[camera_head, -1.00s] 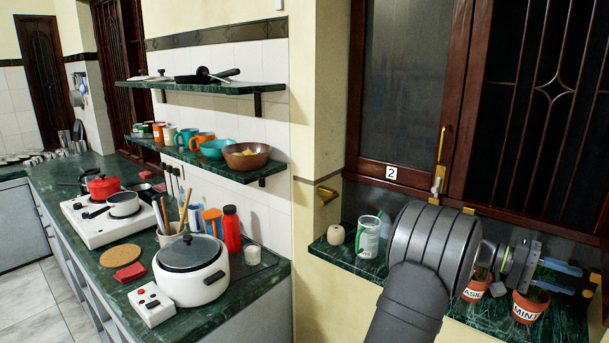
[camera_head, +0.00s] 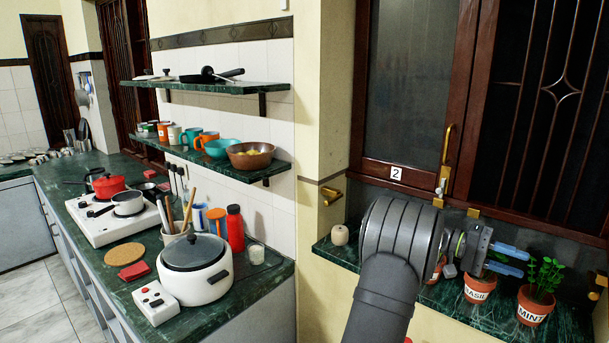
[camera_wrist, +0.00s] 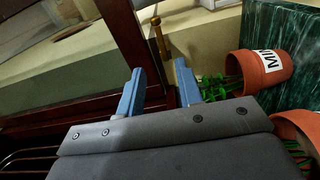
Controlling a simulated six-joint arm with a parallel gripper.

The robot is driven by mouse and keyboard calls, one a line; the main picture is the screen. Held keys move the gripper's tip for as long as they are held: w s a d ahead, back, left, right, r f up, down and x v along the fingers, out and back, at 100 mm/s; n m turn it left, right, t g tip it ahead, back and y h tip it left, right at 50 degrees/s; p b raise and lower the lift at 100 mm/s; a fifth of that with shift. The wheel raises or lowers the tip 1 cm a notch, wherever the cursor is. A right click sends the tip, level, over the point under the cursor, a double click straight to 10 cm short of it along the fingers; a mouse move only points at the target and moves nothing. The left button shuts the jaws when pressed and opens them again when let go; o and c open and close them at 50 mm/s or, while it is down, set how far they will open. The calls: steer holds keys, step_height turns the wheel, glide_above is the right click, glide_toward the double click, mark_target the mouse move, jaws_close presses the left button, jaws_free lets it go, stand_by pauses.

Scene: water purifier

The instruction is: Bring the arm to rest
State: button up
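My gripper (camera_head: 524,262) is held out to the right over the green marble sill (camera_head: 325,246), in front of the dark wooden window. Its two blue fingers are apart with nothing between them, so it is open and empty. It is above and near the basil pot (camera_head: 478,288), left of the mint pot (camera_head: 532,306). In the wrist view the blue fingers (camera_wrist: 160,72) show apart, with the mint pot (camera_wrist: 264,72) to their right and a clear gap between the fingers.
A third pot (camera_head: 437,268) is partly hidden behind my arm. A pale round object (camera_head: 340,235) sits at the sill's left end. The counter on the left holds a white cooker (camera_head: 195,270), a stove (camera_head: 105,220) and a red bottle (camera_head: 235,228). Shelves with cups and bowls hang above.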

mark_target(589, 286)
steer(key=x, duration=1.3)
steer(key=shift+s+d, duration=0.1)
steer(key=shift+r+n, duration=0.3)
steer(key=shift+n, duration=0.4)
steer(key=shift+r+n, duration=0.3)
steer(key=shift+n, duration=0.4)
